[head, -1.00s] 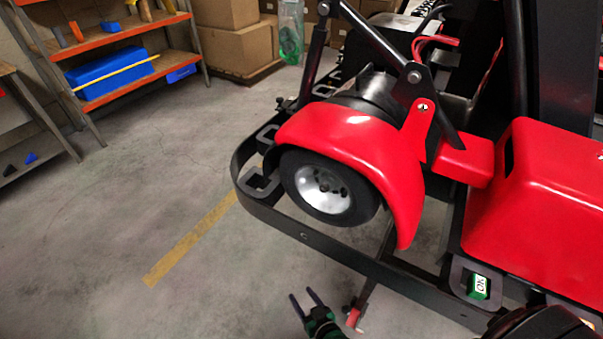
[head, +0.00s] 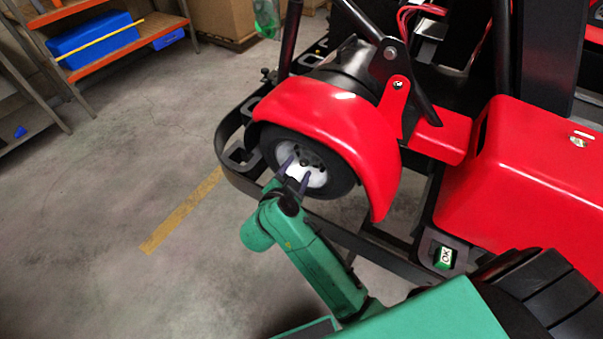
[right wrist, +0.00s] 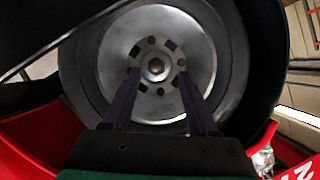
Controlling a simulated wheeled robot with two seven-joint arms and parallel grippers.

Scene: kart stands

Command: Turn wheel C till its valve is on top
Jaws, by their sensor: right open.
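A black-tyred wheel with a silver rim (head: 318,179) sits under the red fender of the kart; I cannot read a letter on it, so I cannot tell if it is wheel C. It also fills the middle of the right wrist view (right wrist: 200,45), with its hub nut and ring of bolts showing. I cannot make out the valve. My right gripper (head: 295,170) is open in front of the rim, its two fingers pointing at the hub. In the right wrist view its fingers (right wrist: 160,95) stand apart on either side below the hub. Whether they touch the rim is unclear. My left gripper is not in view.
The red fender (head: 330,125) arches closely over the wheel. A black bumper bar (head: 225,165) runs around its front and below it. A green OK tag (head: 444,257) sits on the frame at right. Open floor (head: 110,180) lies to the left.

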